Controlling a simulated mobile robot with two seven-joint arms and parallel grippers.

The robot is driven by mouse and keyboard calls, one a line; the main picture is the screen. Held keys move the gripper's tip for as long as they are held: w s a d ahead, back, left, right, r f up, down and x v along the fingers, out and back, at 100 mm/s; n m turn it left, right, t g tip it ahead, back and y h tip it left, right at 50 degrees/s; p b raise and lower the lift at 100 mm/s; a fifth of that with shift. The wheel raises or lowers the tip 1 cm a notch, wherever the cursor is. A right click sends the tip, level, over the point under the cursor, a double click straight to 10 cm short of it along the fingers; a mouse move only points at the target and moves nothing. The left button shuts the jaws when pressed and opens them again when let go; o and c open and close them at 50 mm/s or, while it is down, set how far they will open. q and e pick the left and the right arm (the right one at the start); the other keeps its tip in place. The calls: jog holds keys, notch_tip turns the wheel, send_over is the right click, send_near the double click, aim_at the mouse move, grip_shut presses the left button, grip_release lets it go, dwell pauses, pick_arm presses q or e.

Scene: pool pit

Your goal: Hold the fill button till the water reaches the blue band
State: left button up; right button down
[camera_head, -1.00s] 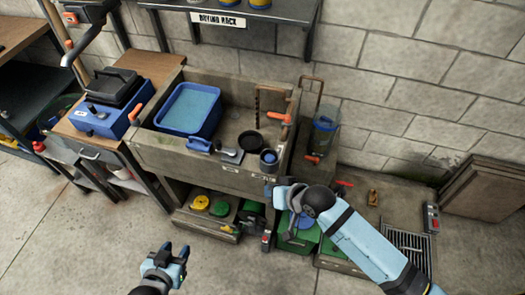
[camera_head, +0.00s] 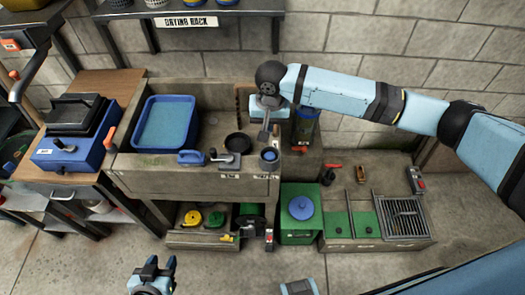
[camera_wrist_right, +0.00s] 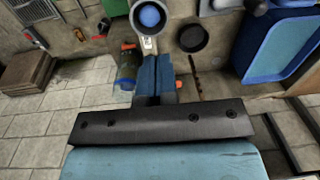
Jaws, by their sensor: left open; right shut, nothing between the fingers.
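I cannot tell which control is the fill button; a grey box with red parts (camera_head: 416,180) sits on the right ledge, and another small one (camera_head: 269,239) is low at the basin's front. My right gripper (camera_head: 264,138) is shut and empty above the basin's right end, pointing down. My left gripper (camera_head: 153,268) is open and empty at the bottom of the head view.
A green bin (camera_head: 301,228) and a floor grate (camera_head: 403,218) are at right. The front floor is clear.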

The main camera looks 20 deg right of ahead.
aim_at(269, 156)
jog(key=shift+w+d+r+m+h, duration=0.3)
jog(key=shift+w+d+r+m, duration=0.1)
jog(key=shift+d+r, duration=0.2)
jog(key=shift+d+f, duration=0.1)
jog(key=shift+f, duration=0.05)
notch_tip(269, 156, down, 14)
jog(key=shift+r+p, duration=0.1)
jog(key=shift+p, duration=0.4)
